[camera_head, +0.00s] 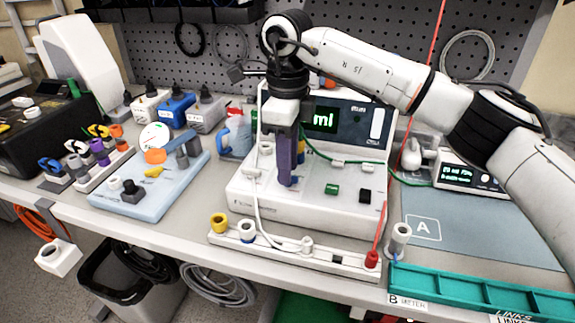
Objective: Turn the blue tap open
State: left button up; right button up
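My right gripper (288,182) points straight down over the front deck of the white infusion pump (320,215). Its dark purple fingers are seen nearly edge-on, so the gap between them cannot be made out. A small blue part (294,181), which looks like the blue tap, shows right at the fingertips on the deck. The fingers hide most of it, and I cannot tell whether they grip it or only touch it. My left gripper is not in view.
A white tube loops down the pump's left side to a strip with coloured ports (219,222). A red line and white cup (398,238) stand at the right. A light blue tray (150,195) lies left, a teal tray (480,292) front right. The mat (470,230) is mostly clear.

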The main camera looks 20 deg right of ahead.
jog(key=shift+f, duration=0.6)
grip_shut()
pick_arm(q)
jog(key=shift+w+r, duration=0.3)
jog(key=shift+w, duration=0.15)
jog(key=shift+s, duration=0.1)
pick_arm(e)
jog(key=shift+n, duration=0.3)
jog(key=n, duration=0.3)
jog(key=shift+w+r+p, duration=0.1)
jog(key=shift+p, duration=0.3)
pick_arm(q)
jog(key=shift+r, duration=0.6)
pick_arm(e)
jog(key=n, duration=0.6)
jog(key=shift+n, duration=0.3)
grip_release()
